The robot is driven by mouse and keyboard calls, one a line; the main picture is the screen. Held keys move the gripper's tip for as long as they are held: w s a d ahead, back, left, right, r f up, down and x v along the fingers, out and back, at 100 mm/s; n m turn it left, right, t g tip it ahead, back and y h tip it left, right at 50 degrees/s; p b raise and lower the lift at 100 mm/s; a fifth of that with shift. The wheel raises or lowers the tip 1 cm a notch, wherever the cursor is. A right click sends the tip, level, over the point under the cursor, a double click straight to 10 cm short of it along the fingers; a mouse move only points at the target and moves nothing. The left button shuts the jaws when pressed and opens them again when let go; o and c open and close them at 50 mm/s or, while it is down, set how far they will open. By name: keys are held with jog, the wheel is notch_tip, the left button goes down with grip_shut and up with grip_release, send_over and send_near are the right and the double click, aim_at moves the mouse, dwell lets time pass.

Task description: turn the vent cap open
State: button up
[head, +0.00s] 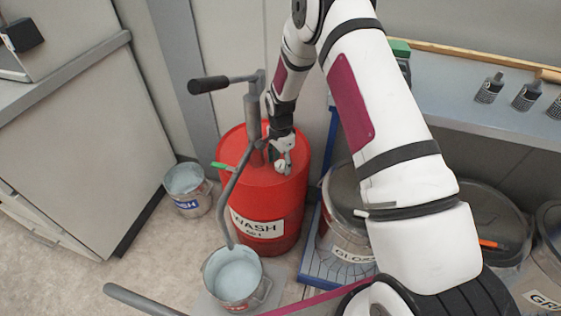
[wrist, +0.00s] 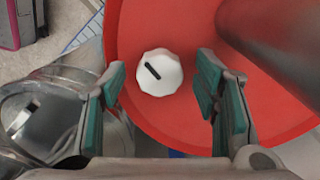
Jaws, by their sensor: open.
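The vent cap (wrist: 158,78) is a white, faceted knob with a black bar mark, on top of the red wash drum (head: 262,205). In the wrist view the cap lies between and beyond my two teal-padded fingers, with a visible gap to each. In the head view the cap (head: 281,168) shows as a small pale spot below my gripper (head: 284,152). My gripper is open above the drum lid, and it also shows in the wrist view (wrist: 160,90). I cannot tell how far above the cap the fingertips are.
A hand pump (head: 252,115) with a black handle rises from the drum, close to my gripper. Its spout hangs over a bucket (head: 236,276). Another bucket (head: 186,182) stands left of the drum. A lidded metal pail (head: 345,195) stands to the right. A shelf with bottles is behind.

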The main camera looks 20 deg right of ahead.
jog(key=c, duration=1.1)
jog(key=shift+c, duration=0.2)
